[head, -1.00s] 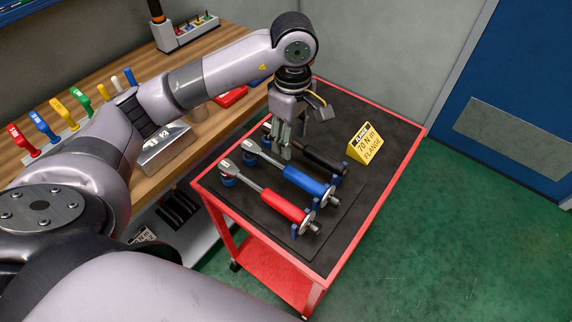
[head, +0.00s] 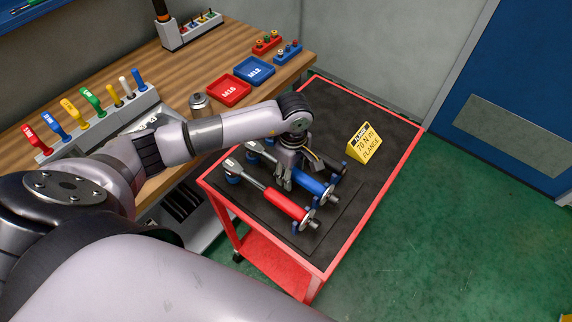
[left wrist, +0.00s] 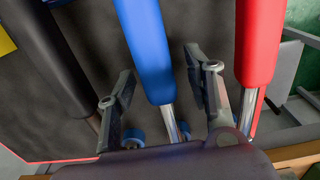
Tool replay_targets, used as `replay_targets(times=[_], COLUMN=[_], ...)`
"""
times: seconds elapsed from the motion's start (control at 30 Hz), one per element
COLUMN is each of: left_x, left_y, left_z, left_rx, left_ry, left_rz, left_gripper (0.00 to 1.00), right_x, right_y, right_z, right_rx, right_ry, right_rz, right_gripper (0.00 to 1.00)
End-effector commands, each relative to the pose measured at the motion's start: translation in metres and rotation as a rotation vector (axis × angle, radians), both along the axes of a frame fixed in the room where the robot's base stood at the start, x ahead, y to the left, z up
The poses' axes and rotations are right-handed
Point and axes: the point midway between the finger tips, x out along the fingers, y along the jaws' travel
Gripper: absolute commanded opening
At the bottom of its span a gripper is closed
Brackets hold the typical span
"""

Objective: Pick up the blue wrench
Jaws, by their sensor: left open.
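The blue wrench (head: 317,187) lies on a cart between a red wrench (head: 288,205) and a black wrench (head: 329,165). My left gripper (head: 282,184) is low over the blue wrench and covers part of its middle. In the left wrist view, the open left gripper (left wrist: 160,72) has one finger on each side of the blue wrench (left wrist: 147,50), near where the blue handle meets the metal shaft. The right finger is close to the red wrench (left wrist: 260,45). I cannot tell whether either finger touches a wrench. My right gripper is not in view.
The wrenches rest in blue holders on the black top of a red-framed cart (head: 377,207). A yellow "70 N m FLANGE" sign (head: 364,143) stands behind them to the right. A wooden bench (head: 160,80) with colored tools and trays is at left.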

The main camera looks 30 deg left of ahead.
Motion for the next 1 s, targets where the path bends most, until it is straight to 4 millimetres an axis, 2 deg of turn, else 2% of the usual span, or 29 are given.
replay_targets(times=[0.2, 0.9, 1.0], left_x=[0.0001, 0.0002, 0.0002], left_y=[-0.0001, -0.0001, -0.0001], left_z=[-0.0016, -0.001, -0.0009], left_rx=[0.0, -0.001, -0.001], left_ry=[0.0, 0.0, -0.001], left_rz=[0.0, 0.0, 0.0], left_gripper=[0.47, 0.01, 0.0], right_x=[-0.0027, -0.002, -0.0018], right_y=[-0.0002, -0.0005, -0.0008], right_z=[-0.0005, -0.0004, -0.0004], right_rx=[-0.001, -0.001, -0.001], right_ry=[0.005, 0.003, 0.003], right_rz=[0.0, 0.0, 0.0], right_gripper=[0.4, 0.4, 0.4])
